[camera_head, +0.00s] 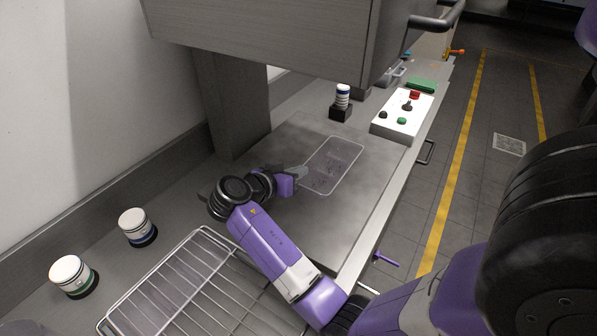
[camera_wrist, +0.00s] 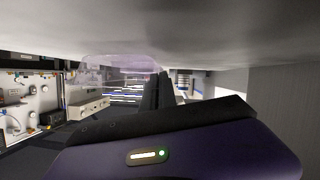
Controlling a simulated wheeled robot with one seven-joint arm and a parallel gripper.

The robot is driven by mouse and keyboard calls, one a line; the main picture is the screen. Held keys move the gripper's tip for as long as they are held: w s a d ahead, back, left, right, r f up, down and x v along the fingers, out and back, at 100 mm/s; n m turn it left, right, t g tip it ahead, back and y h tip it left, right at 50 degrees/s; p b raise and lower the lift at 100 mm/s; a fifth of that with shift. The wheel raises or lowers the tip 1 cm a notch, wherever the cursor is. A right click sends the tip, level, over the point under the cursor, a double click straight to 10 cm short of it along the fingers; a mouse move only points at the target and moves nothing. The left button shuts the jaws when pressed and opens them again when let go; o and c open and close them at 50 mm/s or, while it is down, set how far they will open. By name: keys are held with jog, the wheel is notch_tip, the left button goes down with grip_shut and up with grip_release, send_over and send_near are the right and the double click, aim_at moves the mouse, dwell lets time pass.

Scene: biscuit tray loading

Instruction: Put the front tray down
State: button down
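The clear, shallow tray (camera_head: 343,143) is over the grey steel worktop, under the overhanging steel housing, and looks roughly level. My gripper (camera_head: 302,172) is at its left edge, fingers pointing towards it. In the wrist view the see-through tray (camera_wrist: 112,64) reaches the dark fingers (camera_wrist: 159,88), which are close together and look shut on its rim. I cannot tell whether the tray's underside touches the worktop. The tray looks empty, though faint marks show through it.
A wire rack (camera_head: 172,285) and two white jars (camera_head: 72,275) (camera_head: 136,226) are at the lower left. A banded cylinder on a black block (camera_head: 341,106) and a button box (camera_head: 402,119) stand beyond the tray. The steel housing (camera_head: 270,35) hangs overhead. Bare worktop (camera_head: 338,215) lies nearer me.

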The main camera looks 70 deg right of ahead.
jog(key=shift+f, duration=0.25)
jog(key=shift+f, duration=0.15)
jog(key=c, duration=1.7)
grip_release()
jog(key=shift+r, duration=0.2)
jog(key=shift+w+a+r, duration=0.1)
jog(key=shift+a+r, duration=0.1)
jog(key=shift+a, duration=0.05)
jog(key=p+v, duration=0.2)
jog(key=v, duration=0.9)
jog(key=shift+w+a, duration=0.1)
jog(key=shift+a, duration=0.15)
